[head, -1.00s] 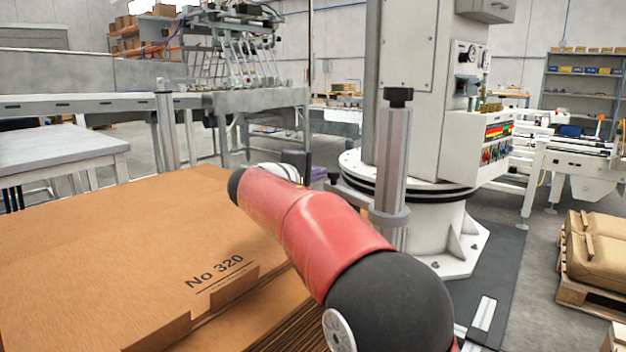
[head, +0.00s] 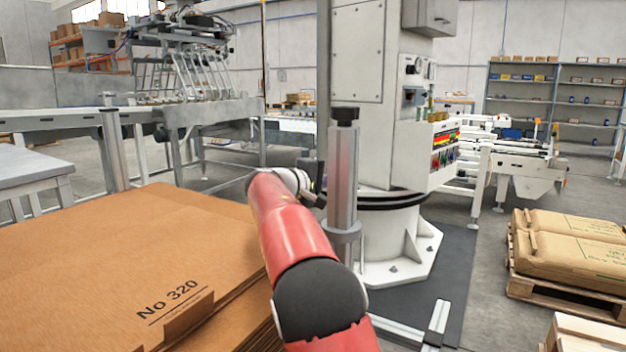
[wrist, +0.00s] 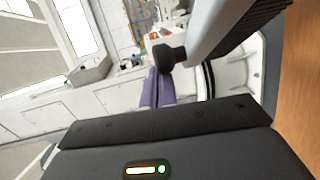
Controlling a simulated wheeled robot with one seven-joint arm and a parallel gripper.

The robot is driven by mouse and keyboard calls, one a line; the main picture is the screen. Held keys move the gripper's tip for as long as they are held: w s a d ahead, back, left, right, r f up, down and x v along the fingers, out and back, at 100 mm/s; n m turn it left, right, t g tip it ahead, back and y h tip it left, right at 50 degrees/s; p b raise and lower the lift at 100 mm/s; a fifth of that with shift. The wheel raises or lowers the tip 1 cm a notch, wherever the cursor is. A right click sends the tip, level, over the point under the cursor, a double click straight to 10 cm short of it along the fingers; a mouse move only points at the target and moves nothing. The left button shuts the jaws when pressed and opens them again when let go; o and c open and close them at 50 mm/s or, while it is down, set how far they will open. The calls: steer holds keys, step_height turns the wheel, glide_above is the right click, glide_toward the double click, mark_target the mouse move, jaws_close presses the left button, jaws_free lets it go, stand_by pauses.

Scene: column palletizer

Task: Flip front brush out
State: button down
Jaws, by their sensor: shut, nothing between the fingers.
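I cannot pick out a part that is clearly the front brush in either view. A grey upright post with a black knob on top (head: 343,175) stands in front of the white machine column. In the head view my gripper (head: 319,192) is a small dark shape just left of the post, and its fingers are largely hidden. In the wrist view its purple fingers (wrist: 158,76) are together and empty. The black knob (wrist: 167,57) shows close by their tips there; I cannot tell whether they touch.
A stack of brown cardboard sheets (head: 130,245) fills the lower left. The white machine column (head: 365,70) stands on a round base, with a control box (head: 444,152) on its right. A pallet of sacks (head: 570,240) is at right. Grey floor lies open between.

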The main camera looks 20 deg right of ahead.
steer(key=s+d+m+g+h, duration=0.1)
steer(key=s+d+m+g, duration=0.1)
steer(key=d, duration=0.3)
steer(key=shift+s+d+g, duration=0.15)
steer(key=shift+d+g, duration=0.15)
steer(key=shift+g, duration=0.1)
stand_by(0.4)
